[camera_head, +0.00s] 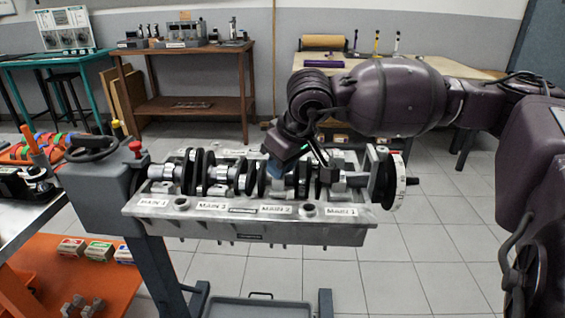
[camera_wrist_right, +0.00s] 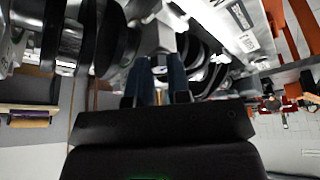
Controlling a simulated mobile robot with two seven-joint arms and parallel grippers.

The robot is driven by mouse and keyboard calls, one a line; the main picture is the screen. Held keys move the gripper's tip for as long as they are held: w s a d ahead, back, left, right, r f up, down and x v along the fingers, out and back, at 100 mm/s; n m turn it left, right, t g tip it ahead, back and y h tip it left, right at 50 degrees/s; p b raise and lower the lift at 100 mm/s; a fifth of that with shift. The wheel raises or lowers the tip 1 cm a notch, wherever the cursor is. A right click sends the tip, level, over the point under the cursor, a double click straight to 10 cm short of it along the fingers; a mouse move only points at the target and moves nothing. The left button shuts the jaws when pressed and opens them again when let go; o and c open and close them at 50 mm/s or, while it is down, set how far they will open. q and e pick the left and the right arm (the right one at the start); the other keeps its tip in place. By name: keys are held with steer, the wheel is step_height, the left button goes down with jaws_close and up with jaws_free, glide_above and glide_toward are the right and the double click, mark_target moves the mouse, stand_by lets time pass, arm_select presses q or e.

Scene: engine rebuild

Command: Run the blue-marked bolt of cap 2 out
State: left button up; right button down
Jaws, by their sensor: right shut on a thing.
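The engine block (camera_head: 230,229) lies on a stand with its crankshaft (camera_head: 222,176) and bearing caps facing up. The MAIN 2 label (camera_head: 275,209) is on its near edge. My right gripper (camera_head: 276,162) points down at cap 2 (camera_head: 277,187), behind that label. In the right wrist view its blue fingers (camera_wrist_right: 162,75) are shut on a small silvery bolt head (camera_wrist_right: 160,71). The fingers and the dark gripper body hide most of the bolt, and I cannot see a blue mark on it. My left gripper is not in view.
A handwheel (camera_head: 92,148) stands at the block's left end and a dark flanged wheel (camera_head: 392,181) at its right end. An orange shelf (camera_head: 110,285) with small boxes is at lower left. A grey tray (camera_head: 262,309) lies below. My right arm crosses above the block's right half.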

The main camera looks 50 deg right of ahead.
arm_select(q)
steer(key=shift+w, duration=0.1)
arm_select(e)
steer(key=shift+f, duration=0.1)
steer(key=c, duration=1.2)
jaws_free()
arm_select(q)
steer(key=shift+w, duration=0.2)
arm_select(e)
steer(key=shift+o, duration=0.7)
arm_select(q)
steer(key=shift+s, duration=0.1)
